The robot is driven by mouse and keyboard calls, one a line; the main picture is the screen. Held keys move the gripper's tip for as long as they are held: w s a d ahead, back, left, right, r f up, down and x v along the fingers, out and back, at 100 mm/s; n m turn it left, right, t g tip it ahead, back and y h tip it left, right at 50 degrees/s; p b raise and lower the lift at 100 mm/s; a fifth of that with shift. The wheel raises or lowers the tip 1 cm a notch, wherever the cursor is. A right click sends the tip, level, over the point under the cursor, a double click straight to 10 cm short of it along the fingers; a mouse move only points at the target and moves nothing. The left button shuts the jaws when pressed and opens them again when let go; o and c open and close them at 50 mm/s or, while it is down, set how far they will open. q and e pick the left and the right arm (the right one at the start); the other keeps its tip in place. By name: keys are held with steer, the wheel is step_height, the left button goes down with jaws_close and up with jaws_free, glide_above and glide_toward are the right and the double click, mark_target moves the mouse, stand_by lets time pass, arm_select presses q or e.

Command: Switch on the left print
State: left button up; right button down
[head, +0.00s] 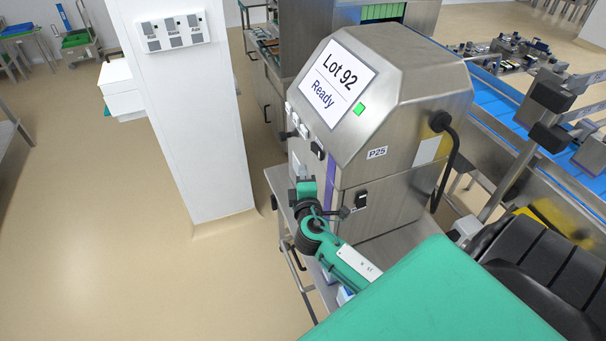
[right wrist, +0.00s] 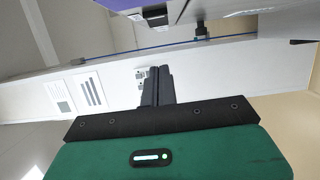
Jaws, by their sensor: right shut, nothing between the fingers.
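The tray sealer (head: 395,95) stands in the middle of the head view, its screen (head: 338,82) reading "Lot 92 Ready". A green lamp (head: 359,110) is lit beside the screen. Pale switches (head: 304,129) run along its front edge, with a black switch (head: 318,150) below them. Another black switch (head: 361,200) sits lower down. I cannot read which is the left print. My right gripper (right wrist: 155,75) is shut and empty in the right wrist view. In the head view my right arm reaches to the sealer's lower front; its fingertips are hard to make out. My left gripper is not seen.
A blue conveyor (head: 500,105) runs at the right.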

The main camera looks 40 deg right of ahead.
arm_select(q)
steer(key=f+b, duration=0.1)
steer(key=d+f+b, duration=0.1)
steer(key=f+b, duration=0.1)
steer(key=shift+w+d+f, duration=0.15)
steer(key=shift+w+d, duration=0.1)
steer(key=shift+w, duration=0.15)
arm_select(e)
steer(key=s+a, duration=0.1)
steer(key=s, duration=0.6)
steer(key=shift+a+f, duration=0.15)
steer(key=shift+f, duration=0.15)
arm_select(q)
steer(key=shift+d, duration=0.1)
arm_select(e)
steer(key=shift+s, duration=0.1)
